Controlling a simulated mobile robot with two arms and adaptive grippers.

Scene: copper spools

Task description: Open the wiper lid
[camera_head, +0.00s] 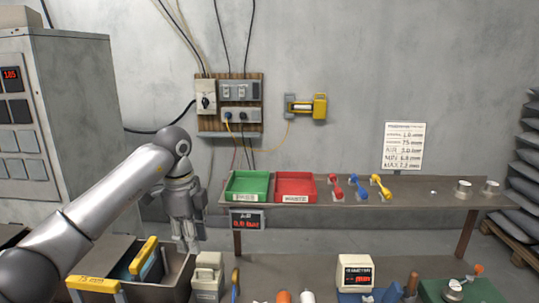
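No part is clearly marked as the wiper lid. A small pale grey box with a raised top (208,274) stands at the lower left and may be the wiper box; its lid looks closed, but it is too small to be sure. My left gripper (187,244) points down above and slightly left of this box, apart from it. Its fingers are small and grey, and I cannot tell whether they are open. Nothing visible hangs from them. My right gripper is out of view.
A dark open bin with yellow handles (143,256) stands left of the box. Behind are a shelf (433,193) with a green tray (247,198), a red tray (296,200) and coloured tools. A small display (357,275) stands on the front bench. A grey cabinet (75,100) is at left.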

